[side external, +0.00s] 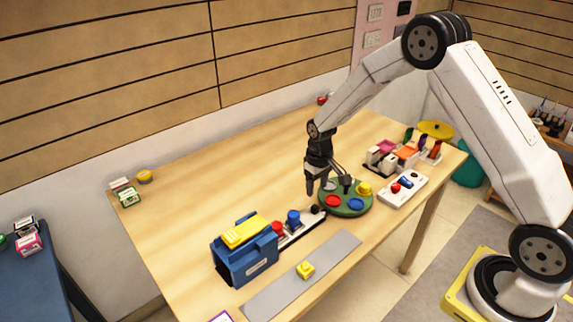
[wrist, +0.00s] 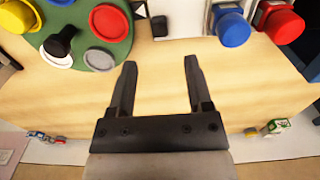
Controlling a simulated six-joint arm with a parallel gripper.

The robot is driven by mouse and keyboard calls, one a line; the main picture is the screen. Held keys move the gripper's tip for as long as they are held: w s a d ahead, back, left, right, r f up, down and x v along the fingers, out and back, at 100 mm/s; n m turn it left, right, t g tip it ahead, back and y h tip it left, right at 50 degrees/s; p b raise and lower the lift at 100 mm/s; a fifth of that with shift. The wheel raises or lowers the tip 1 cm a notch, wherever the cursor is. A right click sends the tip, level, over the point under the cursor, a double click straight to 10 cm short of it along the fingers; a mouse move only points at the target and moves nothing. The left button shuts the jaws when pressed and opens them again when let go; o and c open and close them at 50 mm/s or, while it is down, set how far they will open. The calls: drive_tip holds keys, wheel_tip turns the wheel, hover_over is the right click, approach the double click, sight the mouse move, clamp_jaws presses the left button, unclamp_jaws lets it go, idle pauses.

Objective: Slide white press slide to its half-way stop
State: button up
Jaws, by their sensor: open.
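A blue press-like box with a yellow top (side external: 245,250) stands near the front of the table in the side view. A dark track with white parts (side external: 289,237) runs from it toward the green disc, carrying red and blue cylinders. In the wrist view a white piece (wrist: 178,20) shows at the top edge, with a small black block (wrist: 159,26) beside it; I cannot tell for certain that it is the press slide. My gripper (side external: 328,185) is open and empty, close to the green disc and the track's end. Its fingers (wrist: 160,65) point toward the white piece, apart from it.
The green disc (side external: 345,208) with coloured round pieces lies close to my gripper. A white box (side external: 403,190) with red and blue parts is right of it. A grey strip (side external: 305,275) with a yellow piece lies along the front. The table's back middle is clear.

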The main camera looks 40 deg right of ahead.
sight(315, 206)
drive_tip(key=shift+w+f, duration=0.1)
drive_tip(key=shift+f, duration=0.15)
drive_tip(key=shift+f, duration=3.8)
clamp_jaws()
